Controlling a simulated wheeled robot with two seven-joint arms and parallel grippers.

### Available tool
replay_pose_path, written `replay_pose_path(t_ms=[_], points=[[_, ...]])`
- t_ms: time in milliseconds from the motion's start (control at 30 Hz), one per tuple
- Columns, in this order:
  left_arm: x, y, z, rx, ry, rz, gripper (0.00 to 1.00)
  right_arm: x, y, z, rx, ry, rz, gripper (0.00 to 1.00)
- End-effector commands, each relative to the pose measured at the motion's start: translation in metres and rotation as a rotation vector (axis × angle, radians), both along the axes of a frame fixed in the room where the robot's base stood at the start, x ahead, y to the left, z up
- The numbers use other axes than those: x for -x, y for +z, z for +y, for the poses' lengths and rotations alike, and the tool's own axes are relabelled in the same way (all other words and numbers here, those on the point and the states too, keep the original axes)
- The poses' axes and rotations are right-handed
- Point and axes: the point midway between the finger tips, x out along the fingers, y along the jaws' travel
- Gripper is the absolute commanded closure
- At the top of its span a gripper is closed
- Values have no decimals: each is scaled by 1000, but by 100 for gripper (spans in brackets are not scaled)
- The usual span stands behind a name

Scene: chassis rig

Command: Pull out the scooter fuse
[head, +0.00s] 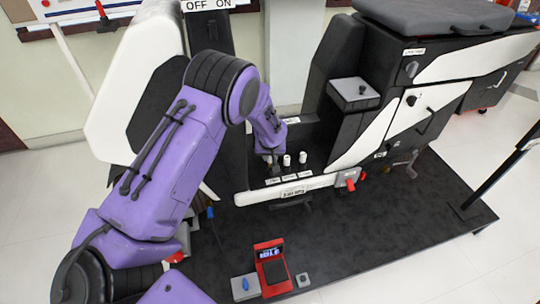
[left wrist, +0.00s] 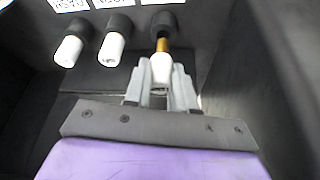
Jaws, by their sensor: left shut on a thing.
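Three white fuses stand in a row in black sockets on the scooter's black floor. In the left wrist view, the left fuse (left wrist: 68,50) and the middle fuse (left wrist: 113,48) sit close to their sockets. The right fuse (left wrist: 162,70) has a brass-coloured stretch (left wrist: 163,45) showing between its white end and its socket (left wrist: 164,24). My left gripper (left wrist: 160,80) is shut around this fuse's white end. In the head view, my left gripper (head: 270,157) is at the left end of the row and largely hides its fuse. My right gripper is not in view.
White labels (head: 290,177) lie in front of the fuses; I cannot read them surely. The scooter's white side rail (head: 255,196) runs in front, with a red lever (head: 351,184) at its right. A red device (head: 272,268) stands on the dark mat. A dark wall (left wrist: 260,90) rises close right of my gripper.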

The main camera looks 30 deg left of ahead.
Motion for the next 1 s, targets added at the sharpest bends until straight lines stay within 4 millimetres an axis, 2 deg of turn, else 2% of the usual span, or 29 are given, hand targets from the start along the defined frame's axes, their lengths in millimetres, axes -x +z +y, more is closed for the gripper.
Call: replay_pose_path(t_ms=[133,533,1000], points=[[0,10,0,0,0,0,100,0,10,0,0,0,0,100],[0,13,0,0,0,0,100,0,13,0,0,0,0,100],[0,59,0,0,1,0,100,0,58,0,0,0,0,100]])
